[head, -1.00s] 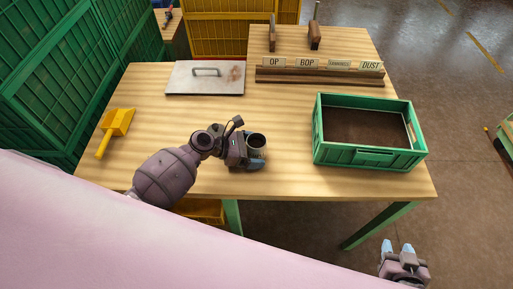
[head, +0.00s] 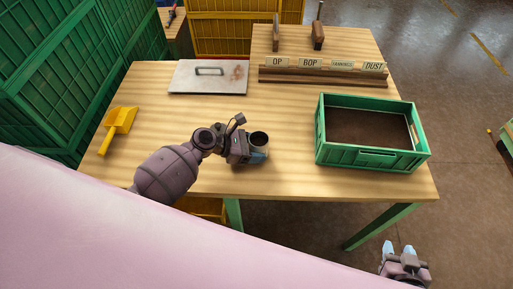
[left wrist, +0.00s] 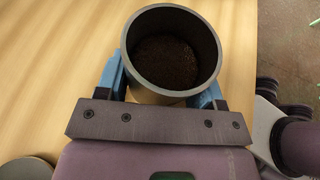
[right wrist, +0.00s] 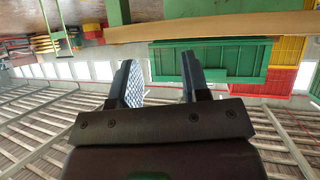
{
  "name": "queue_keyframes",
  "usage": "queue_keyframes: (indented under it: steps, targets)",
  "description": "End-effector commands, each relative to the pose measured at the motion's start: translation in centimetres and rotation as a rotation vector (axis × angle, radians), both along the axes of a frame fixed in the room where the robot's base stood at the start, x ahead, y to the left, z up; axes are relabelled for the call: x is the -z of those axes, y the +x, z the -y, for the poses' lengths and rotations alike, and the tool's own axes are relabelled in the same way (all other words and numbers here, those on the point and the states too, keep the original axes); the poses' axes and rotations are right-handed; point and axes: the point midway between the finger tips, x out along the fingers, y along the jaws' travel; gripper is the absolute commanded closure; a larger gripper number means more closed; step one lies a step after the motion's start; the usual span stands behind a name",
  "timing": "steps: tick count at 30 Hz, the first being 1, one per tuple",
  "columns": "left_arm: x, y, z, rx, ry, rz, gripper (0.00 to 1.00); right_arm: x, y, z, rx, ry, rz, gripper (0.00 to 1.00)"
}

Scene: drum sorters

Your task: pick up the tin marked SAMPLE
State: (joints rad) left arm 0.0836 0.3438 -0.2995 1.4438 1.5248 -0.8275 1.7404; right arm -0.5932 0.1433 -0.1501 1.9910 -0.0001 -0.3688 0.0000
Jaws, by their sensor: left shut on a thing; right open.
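A grey open-topped tin (head: 259,141) is between the fingers of my left gripper (head: 252,156), over the near middle of the table. In the left wrist view the tin (left wrist: 172,92) has dark granular contents, and my left gripper's (left wrist: 166,88) blue fingers close on its two sides. No marking shows on the tin in these views. In the head view I cannot tell for sure whether its base touches the table. My right gripper (head: 399,250) is open and empty, off the table's front right edge; it also shows empty in the right wrist view (right wrist: 158,85).
A green crate (head: 372,158) with dark contents stands on the right of the table (head: 200,183). A metal plate with a handle (head: 208,77) lies at the back, a yellow scoop (head: 121,119) at the left. A rack of labelled cards (head: 322,73) stands behind.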

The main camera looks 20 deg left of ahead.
Motion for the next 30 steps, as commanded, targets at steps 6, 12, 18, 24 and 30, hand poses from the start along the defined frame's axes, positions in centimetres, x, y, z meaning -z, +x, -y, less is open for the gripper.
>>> queue_keyframes:
  steps: [6,12,18,24,30]
  targets:
    - [-1.4,0.0,0.0,0.001,0.001,0.002,0.63,-0.6,0.1,-0.1,0.0,0.001,0.005,0.57]
    - [-3.2,0.0,0.0,0.001,0.0,0.003,0.63,-1.0,-0.1,0.0,0.002,0.001,0.0,0.57]
    - [-5.2,0.0,0.0,0.001,0.0,0.003,0.63,-1.0,-0.8,0.1,0.006,0.001,-0.013,0.57]
    - [-7.2,0.0,0.0,0.002,0.0,0.003,0.63,-1.0,-1.0,0.2,0.007,0.001,-0.02,0.57]
    - [-9.3,0.0,0.0,0.001,0.001,0.002,0.63,-1.4,-0.9,0.1,0.006,0.001,-0.018,0.57]
